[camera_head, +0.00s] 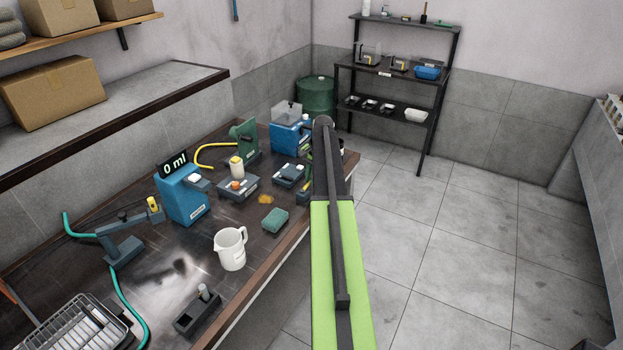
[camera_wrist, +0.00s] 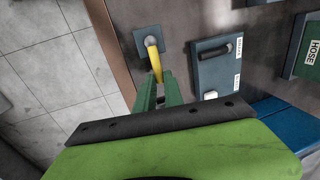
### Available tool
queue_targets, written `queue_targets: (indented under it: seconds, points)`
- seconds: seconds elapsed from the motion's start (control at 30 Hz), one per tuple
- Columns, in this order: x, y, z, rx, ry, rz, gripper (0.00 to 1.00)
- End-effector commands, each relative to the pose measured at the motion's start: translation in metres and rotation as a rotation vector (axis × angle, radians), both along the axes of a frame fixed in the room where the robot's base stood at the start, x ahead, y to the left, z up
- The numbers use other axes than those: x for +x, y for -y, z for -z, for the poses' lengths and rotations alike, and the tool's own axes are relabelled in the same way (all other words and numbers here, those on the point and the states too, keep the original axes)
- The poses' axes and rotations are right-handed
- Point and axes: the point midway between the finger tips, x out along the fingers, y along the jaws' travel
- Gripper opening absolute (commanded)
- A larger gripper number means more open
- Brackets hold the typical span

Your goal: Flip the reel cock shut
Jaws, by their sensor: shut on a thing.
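In the wrist view, a curved yellow lever (camera_wrist: 153,62) rises from a round grey pivot on a small blue-grey square plate (camera_wrist: 141,40) near the bench edge. I take it to be the reel cock, though I read no label on it. My gripper (camera_wrist: 157,84) has its green fingers shut on the lever's near end. In the head view my arm hides the gripper and most of this spot; a bit of yellow (camera_head: 307,186) shows beside the arm. A green stand (camera_head: 245,139) with a yellow hose, likely the reel, stands behind; its green base marked HOSE (camera_wrist: 305,58) shows in the wrist view.
A blue-grey box with a black handle (camera_wrist: 213,50) sits close beside the lever. Open tiled floor (camera_head: 460,240) lies to the right.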

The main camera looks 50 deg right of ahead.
Motion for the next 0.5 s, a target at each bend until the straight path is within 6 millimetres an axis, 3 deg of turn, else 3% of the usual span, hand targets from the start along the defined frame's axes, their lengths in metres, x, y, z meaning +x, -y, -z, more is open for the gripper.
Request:
queue_targets:
  seconds: [0.5]
  points:
    - [-0.0076, 0.0002, 0.0002, -0.001, -0.001, 0.111, 0.0]
